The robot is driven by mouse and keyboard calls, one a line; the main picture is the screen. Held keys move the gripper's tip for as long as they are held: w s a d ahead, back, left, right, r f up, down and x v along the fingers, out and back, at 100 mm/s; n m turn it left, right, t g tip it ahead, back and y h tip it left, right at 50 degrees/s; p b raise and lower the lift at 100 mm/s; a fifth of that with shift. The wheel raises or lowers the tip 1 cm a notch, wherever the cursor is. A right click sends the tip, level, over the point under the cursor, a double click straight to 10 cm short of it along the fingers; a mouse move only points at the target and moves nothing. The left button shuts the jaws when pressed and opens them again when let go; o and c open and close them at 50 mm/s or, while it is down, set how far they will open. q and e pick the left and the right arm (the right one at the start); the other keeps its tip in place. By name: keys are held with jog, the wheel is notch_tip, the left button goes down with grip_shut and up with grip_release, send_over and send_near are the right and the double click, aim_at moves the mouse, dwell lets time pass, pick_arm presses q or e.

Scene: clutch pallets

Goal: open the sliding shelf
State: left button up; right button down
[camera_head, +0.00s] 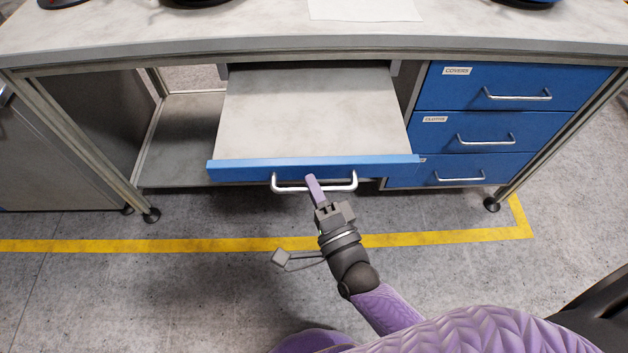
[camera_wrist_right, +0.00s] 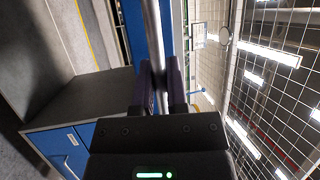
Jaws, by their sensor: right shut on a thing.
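The sliding shelf (camera_head: 310,110) is a flat grey board with a blue front edge. In the head view it stands pulled out from under the worktop, with its grey surface showing. Its silver bar handle (camera_head: 345,184) is on the blue front. My right gripper (camera_head: 313,185) is at the middle of this handle, its purple fingers shut on the bar. In the right wrist view the bar (camera_wrist_right: 154,35) runs between the two fingers (camera_wrist_right: 160,90), with the blue front behind it. My left gripper is not in view.
A worktop (camera_head: 300,42) spans above the shelf. A grey cabinet (camera_head: 45,150) stands at the left. A yellow line (camera_head: 200,245) crosses the open floor.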

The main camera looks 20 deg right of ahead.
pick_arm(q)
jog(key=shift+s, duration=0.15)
pick_arm(e)
jog(key=c, duration=0.6)
grip_release()
jog(key=shift+c, duration=0.2)
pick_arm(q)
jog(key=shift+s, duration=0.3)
